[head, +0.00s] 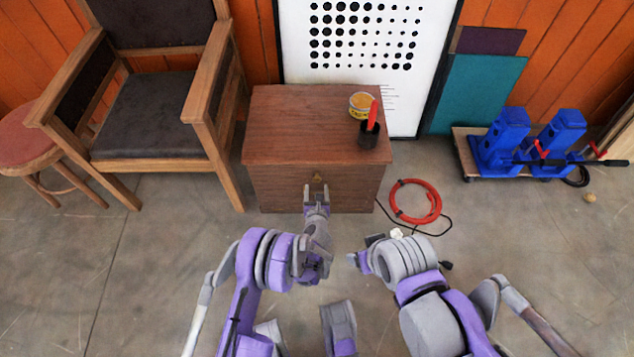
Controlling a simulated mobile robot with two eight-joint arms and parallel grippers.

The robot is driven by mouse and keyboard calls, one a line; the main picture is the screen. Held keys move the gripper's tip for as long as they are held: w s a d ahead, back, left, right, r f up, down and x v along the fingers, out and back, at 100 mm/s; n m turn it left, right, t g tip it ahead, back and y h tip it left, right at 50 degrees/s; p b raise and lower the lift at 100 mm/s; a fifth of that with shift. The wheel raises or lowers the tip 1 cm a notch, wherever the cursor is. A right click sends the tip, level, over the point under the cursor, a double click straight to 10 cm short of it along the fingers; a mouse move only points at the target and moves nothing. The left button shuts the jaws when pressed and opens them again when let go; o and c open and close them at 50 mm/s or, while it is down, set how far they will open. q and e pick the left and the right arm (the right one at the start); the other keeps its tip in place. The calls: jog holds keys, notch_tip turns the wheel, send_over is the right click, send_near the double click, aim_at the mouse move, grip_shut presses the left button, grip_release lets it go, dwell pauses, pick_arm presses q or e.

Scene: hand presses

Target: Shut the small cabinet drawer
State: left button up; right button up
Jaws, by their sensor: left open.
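The small wooden cabinet (280,130) stands against the back wall in the middle of the head view. Its drawer front (285,190) faces me and carries a small brass knob (318,178). My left gripper (316,190) is open, with its fingers just in front of the drawer front, close below the knob; I cannot tell if they touch it. How far the drawer stands out is hard to tell from above. My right gripper (353,260) is lower, to the right of the left one, away from the cabinet; its jaws are too unclear to read.
A yellow tin (361,104) and a dark cup with a red-handled item (370,135) stand on the cabinet top. A wooden armchair (150,115) is close on the left. A red hose coil (416,202) and black cable lie right. Blue equipment (505,140) stands far right.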

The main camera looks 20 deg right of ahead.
pick_arm(q)
jog(key=v, duration=0.5)
jog(key=shift+w, duration=0.1)
dwell(0.3)
